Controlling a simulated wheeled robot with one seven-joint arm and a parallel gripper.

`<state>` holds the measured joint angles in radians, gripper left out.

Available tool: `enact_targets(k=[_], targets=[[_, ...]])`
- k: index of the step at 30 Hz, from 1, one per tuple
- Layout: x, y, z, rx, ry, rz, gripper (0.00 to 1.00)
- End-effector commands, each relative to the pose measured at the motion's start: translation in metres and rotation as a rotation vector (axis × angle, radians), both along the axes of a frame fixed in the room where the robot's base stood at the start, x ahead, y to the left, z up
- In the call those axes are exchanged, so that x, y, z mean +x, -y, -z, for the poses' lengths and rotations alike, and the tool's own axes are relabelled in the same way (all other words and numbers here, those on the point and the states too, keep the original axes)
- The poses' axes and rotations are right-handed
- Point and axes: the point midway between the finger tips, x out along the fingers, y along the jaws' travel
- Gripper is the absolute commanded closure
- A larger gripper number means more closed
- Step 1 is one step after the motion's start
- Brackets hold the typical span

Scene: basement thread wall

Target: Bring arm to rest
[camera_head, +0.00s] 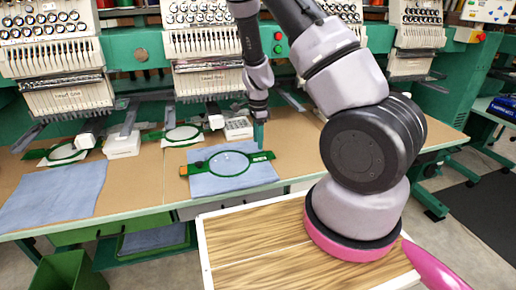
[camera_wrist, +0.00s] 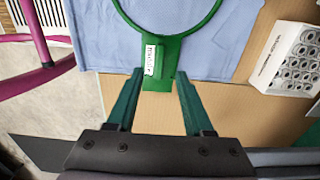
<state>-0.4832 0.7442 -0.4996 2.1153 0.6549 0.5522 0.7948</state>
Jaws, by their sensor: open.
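My gripper (camera_head: 259,136) points down near the right end of a green embroidery hoop (camera_head: 206,165) in the head view. In the wrist view my gripper (camera_wrist: 159,76) has two green fingers, spread apart. The hoop's bracket (camera_wrist: 158,82), with a white label, shows between and beyond the fingertips, with a visible gap on each side. The hoop ring (camera_wrist: 178,37) lies over a light blue cloth (camera_wrist: 95,40) on the table. Whether a fingertip touches the bracket cannot be told.
A tan worktable (camera_head: 140,185) runs below embroidery machines (camera_head: 55,60). Other hoops (camera_head: 62,152), a blue cloth (camera_head: 50,195) and a box of bobbins (camera_wrist: 292,60) are around. A wood-grain top (camera_head: 255,245) stands in front. A green bin (camera_head: 70,272) is on the floor at left.

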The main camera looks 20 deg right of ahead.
Motion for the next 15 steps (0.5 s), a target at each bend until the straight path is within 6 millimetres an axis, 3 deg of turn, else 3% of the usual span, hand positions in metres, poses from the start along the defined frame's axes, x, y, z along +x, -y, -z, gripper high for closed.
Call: enact_targets(k=[6,15], targets=[[0.000,-0.001,-0.042,0.001,0.003,-0.002,0.48],[0.000,0.000,-0.062,0.003,0.001,-0.002,0.48]])
